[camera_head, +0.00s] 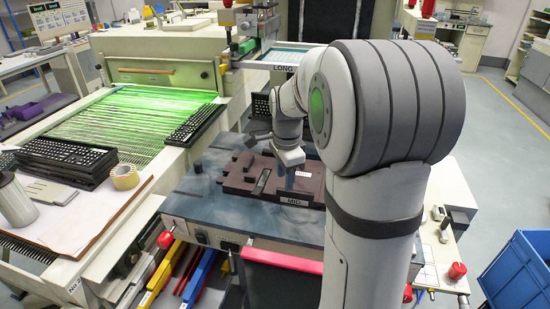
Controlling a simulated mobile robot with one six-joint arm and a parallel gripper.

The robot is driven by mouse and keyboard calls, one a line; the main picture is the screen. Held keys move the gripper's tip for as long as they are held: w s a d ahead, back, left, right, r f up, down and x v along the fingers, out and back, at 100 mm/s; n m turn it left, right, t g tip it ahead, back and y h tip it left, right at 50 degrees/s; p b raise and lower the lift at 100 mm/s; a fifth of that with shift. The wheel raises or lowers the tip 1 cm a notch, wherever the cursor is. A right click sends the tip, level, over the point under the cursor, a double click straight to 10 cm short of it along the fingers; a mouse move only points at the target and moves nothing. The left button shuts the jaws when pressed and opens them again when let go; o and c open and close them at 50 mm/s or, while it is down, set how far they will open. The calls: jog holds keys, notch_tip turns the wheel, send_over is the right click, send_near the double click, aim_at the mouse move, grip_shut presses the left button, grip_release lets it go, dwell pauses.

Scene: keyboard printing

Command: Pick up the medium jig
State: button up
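The medium jig (241,180) is a dark brown, irregular flat block with a label reading "MID" on its front edge. It lies on the blue-grey machine table in the middle of the view. My gripper (291,160) is over the right part of the jig, pointing down. Its fingertips are too small and unclear to tell whether they are open or touch the jig. My arm hides the area right of the jig and part of the table behind it.
Stacked black keyboards (65,160) and a tape roll (125,177) lie at left. A blue bin (518,275) stands at lower right.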

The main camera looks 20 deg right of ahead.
aim_at(296, 191)
jog(key=w+d+f+m, duration=0.1)
jog(key=w+d+m, duration=0.1)
jog(key=w+d+f+m, duration=0.3)
jog(key=w+m, duration=0.1)
jog(key=shift+d+f+m+g, duration=0.3)
jog(key=shift+d+m+g, duration=0.1)
jog(key=shift+w+d+f, duration=0.15)
jog(key=shift+f, duration=0.15)
jog(key=f+p, duration=0.1)
jog(key=f, duration=0.6)
jog(key=shift+d+f, duration=0.2)
jog(key=shift+c, duration=0.4)
grip_shut()
